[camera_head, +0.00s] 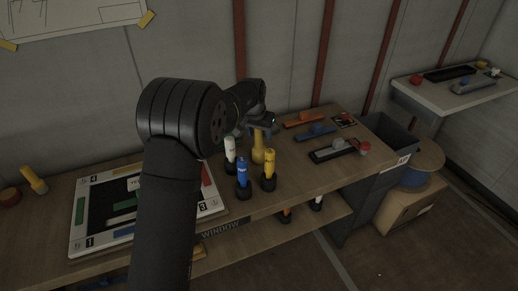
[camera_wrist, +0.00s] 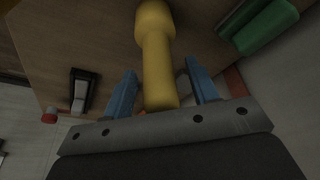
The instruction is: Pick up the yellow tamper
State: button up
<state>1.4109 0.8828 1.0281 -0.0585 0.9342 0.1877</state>
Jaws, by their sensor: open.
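The yellow tamper (camera_head: 258,148) stands on the wooden bench below my gripper (camera_head: 258,127), behind the blue and yellow bottles. In the wrist view the tamper (camera_wrist: 157,60) has a rounded knob at the top of the picture and a plain shaft running down between my blue fingers. My gripper (camera_wrist: 160,75) is open, with one finger on each side of the shaft. Gaps show beside the shaft, so it is not clamped. My arm hides part of the bench in the head view.
A white bottle (camera_head: 230,149), a blue bottle (camera_head: 242,171) and a yellow bottle (camera_head: 269,170) in dark holders stand close by. A framed board (camera_head: 75,244) lies left. Orange and blue tools (camera_head: 304,121) lie right. Another yellow piece (camera_head: 33,180) lies far left.

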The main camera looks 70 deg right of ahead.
jog(key=shift+f, duration=0.25)
grip_shut()
jog(key=shift+d+r, duration=0.1)
